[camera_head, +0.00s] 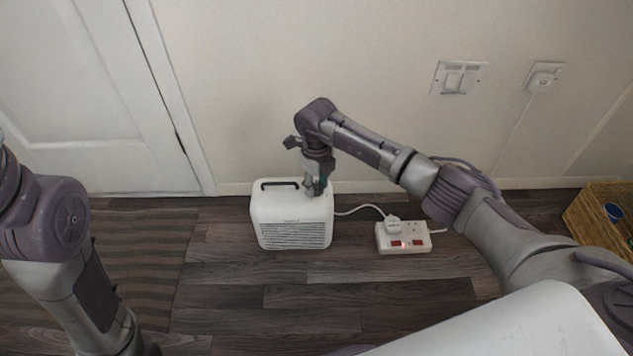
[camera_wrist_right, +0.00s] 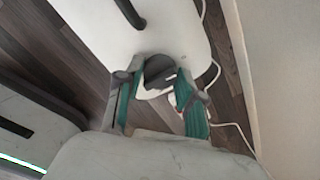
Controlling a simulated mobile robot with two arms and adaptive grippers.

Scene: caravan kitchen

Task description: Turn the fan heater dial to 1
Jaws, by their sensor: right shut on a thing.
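The white fan heater (camera_head: 291,212) stands on the dark wood floor near the wall, with a grey grille on its front and a dark handle on top. My right gripper (camera_head: 317,190) reaches down onto the right side of the heater's top. In the right wrist view the gripper (camera_wrist_right: 160,90) is shut on the dark grey dial (camera_wrist_right: 158,70), with one finger on each side of it. The dial's markings cannot be read. My left arm shows at the left, but its gripper is out of view.
A white power strip (camera_head: 404,238) with red switches and a plugged-in cable lies right of the heater. Wall sockets (camera_head: 459,78) are above. A wicker basket (camera_head: 598,215) stands at the far right. A striped rug (camera_head: 135,270) lies at the left. Floor before the heater is clear.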

